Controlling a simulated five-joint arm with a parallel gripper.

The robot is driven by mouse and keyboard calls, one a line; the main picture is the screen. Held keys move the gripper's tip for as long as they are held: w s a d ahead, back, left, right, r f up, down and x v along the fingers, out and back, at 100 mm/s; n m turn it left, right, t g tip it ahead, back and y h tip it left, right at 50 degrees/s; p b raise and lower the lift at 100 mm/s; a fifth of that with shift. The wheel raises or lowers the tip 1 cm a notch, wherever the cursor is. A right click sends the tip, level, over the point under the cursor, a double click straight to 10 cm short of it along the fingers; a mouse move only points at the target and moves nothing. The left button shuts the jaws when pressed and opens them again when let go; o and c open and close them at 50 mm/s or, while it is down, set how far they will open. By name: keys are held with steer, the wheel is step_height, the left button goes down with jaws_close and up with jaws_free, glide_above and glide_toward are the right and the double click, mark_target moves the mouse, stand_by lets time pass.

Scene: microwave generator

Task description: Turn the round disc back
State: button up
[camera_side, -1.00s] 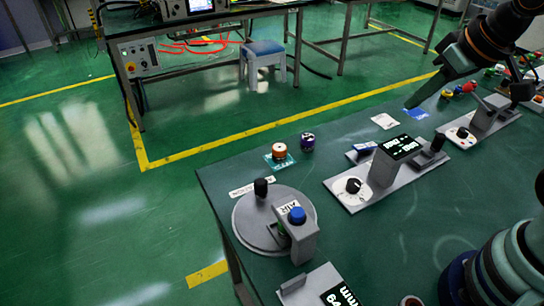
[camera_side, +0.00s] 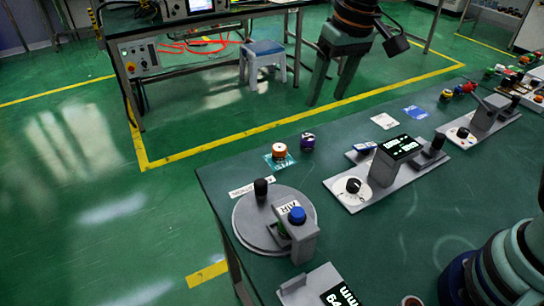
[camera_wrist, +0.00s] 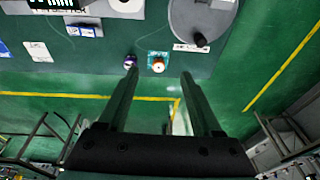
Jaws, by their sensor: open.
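The round grey disc (camera_side: 246,222) lies flat at the near left of the green table, with an upright black knob (camera_side: 261,187) near its back edge. A grey block with a blue button and an "AIR" label (camera_side: 296,232) stands over its right side and hides part of it. In the wrist view the disc (camera_wrist: 190,22) is at the top right, cut off by the edge. My gripper (camera_side: 323,103) is open and empty, high up beyond the table's back edge and away from the disc. Its two fingers (camera_wrist: 160,72) show apart in the wrist view.
An orange-topped spool (camera_side: 279,151) and a purple one (camera_side: 308,141) stand behind the disc. A dial unit with a display (camera_side: 398,147) is to the right. Another display box (camera_side: 338,294) is at the front. Open table lies between these and my base.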

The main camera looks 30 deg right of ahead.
steer(key=g, duration=0.2)
glide_toward(261, 181)
steer(key=shift+h, duration=0.4)
steer(key=f, duration=1)
steer(key=shift+a+f, duration=0.15)
steer(key=shift+a, duration=0.25)
jaws_close()
stand_by(0.4)
